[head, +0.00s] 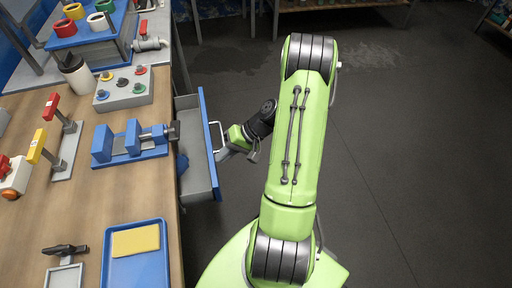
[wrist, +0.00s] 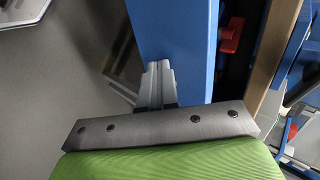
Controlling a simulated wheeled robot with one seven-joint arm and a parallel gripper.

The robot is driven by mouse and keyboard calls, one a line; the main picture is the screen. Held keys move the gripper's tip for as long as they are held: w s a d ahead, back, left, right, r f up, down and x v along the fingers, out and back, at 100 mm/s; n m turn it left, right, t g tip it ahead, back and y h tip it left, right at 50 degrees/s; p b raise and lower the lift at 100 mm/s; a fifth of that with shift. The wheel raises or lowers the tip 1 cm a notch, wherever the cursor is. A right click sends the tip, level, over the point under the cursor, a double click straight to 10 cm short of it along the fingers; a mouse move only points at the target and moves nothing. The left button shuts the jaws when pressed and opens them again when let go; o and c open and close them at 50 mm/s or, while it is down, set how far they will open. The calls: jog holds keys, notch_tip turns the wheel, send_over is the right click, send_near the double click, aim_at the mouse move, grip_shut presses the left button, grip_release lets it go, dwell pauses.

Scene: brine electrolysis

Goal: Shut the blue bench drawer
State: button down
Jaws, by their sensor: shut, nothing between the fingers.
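The blue bench drawer (head: 208,135) stands pulled out from the right side of the wooden bench, its grey inside showing in the head view. A pale handle (head: 219,132) is on its outer face. My gripper (head: 222,156) is on the outer side of the drawer front, close to the handle. In the wrist view my gripper's fingers (wrist: 158,72) are together and empty, at the blue drawer front (wrist: 172,30). Whether they touch it is hard to tell.
The wooden bench (head: 195,255) holds a blue vise (head: 130,145), a button box (head: 125,90), valves and a blue tray (head: 137,280) with a yellow sponge (head: 136,241). A red thing (wrist: 230,35) shows behind the drawer front. The floor (head: 410,150) to the right is clear.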

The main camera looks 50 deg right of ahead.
jog(key=w+a, duration=0.1)
jog(key=a, duration=0.1)
jog(key=w+a, duration=0.2)
jog(key=a, duration=0.1)
jog(key=w+a, duration=0.2)
jog(key=a, duration=0.1)
jog(key=shift+w+a, duration=0.1)
jog(key=shift+w, duration=0.15)
jog(key=shift+w+a, duration=0.1)
jog(key=shift+a, duration=0.1)
jog(key=shift+r, duration=0.1)
